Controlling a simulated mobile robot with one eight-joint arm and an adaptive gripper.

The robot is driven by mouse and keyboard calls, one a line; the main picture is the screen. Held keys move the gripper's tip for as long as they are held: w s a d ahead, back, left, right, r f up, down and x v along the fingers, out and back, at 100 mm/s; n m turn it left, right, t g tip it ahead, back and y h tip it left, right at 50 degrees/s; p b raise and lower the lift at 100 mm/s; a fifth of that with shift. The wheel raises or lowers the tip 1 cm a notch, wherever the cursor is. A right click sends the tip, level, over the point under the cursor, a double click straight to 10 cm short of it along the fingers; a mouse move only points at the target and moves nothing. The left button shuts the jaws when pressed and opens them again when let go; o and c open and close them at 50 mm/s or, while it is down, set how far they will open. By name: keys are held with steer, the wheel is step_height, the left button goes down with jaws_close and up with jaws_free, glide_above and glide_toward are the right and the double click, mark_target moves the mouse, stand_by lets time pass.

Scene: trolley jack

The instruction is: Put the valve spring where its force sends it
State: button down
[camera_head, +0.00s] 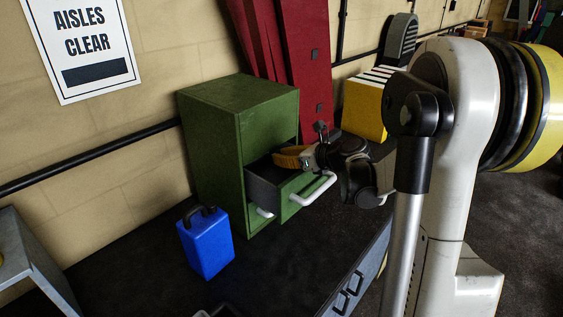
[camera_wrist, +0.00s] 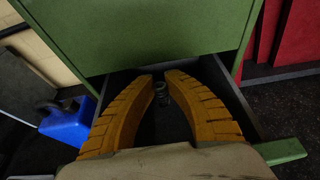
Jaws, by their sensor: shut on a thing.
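A small dark coil, the valve spring (camera_wrist: 161,93), shows between the two orange fingertips of my gripper (camera_wrist: 160,80) in the wrist view. My gripper is shut on it. In the head view my gripper (camera_head: 290,157) is over the open upper drawer (camera_head: 296,190) of a green cabinet (camera_head: 215,135). The cabinet front also fills the top of the wrist view (camera_wrist: 150,40). The fingers point down into the drawer. The spring cannot be made out in the head view, and I cannot tell whether it touches the drawer floor.
Red panels (camera_head: 305,70) and a yellow striped block (camera_head: 364,105) are behind. A grey drawer unit (camera_head: 362,270) is in front. A grey table edge (camera_head: 40,265) is at lower left.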

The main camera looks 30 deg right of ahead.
steer(key=shift+f, duration=0.65)
steer(key=shift+f+b, duration=0.35)
steer(key=shift+s+f+b, duration=0.2)
steer(key=shift+s+b, duration=0.1)
steer(key=shift+b, duration=0.05)
steer(key=c, duration=1.4)
jaws_free()
steer(key=shift+s+f, duration=0.1)
steer(key=shift+c, duration=0.2)
steer(key=shift+d+r+p, duration=0.1)
steer(key=shift+r+p, duration=0.6)
steer(key=shift+p, duration=0.1)
steer(key=p+v, duration=0.1)
steer(key=v, duration=1)
steer(key=shift+r, duration=0.2)
steer(key=shift+d, duration=0.15)
